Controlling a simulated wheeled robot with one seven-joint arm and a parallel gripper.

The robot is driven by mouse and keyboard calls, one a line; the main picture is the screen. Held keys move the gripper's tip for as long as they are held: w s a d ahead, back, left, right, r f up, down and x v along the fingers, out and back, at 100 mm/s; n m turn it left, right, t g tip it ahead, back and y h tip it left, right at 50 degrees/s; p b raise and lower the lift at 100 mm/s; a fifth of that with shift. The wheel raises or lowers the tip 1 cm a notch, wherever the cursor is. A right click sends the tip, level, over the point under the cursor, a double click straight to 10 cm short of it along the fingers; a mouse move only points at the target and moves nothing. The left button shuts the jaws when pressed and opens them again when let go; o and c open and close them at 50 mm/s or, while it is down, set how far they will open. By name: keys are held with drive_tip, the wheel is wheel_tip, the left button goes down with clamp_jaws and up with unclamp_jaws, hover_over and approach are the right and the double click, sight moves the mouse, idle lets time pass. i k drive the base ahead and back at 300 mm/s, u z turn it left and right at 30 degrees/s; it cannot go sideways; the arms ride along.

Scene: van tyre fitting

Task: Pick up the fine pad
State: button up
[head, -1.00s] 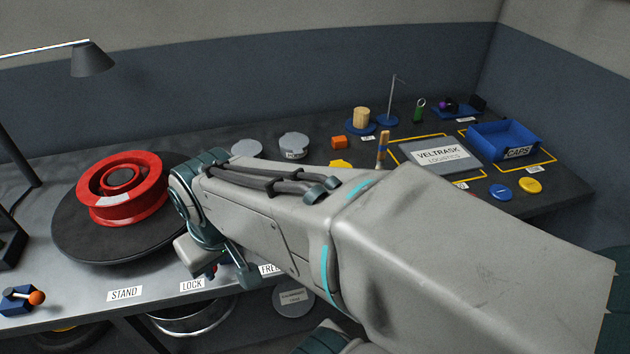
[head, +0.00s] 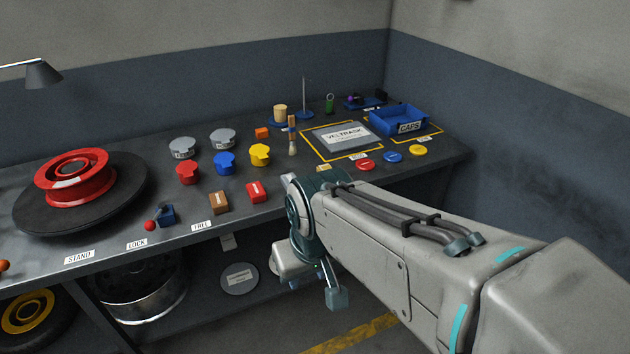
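No label that I can read says which thing is the fine pad. Two small blocks that may be pads lie near the bench's front edge: a brown block (head: 219,203) and a red block (head: 257,192). A small orange block (head: 262,133) lies further back. My gripper (head: 318,292) hangs in front of the bench, below its top and to the right of the red block, apart from both front blocks. It is partly hidden by my wrist, and its opening is unclear.
A red rim sits on the black round stand (head: 120,218) at the left. Blue, yellow, red and grey lidded pieces stand mid-bench. A brush (head: 292,135) stands upright beside the Veltrask board (head: 342,137). A blue caps bin (head: 398,120) is at the back right.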

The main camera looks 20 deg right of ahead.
sight(285, 178)
drive_tip(key=z, duration=0.05)
drive_tip(key=i, duration=1.2)
drive_tip(key=z, duration=1.05)
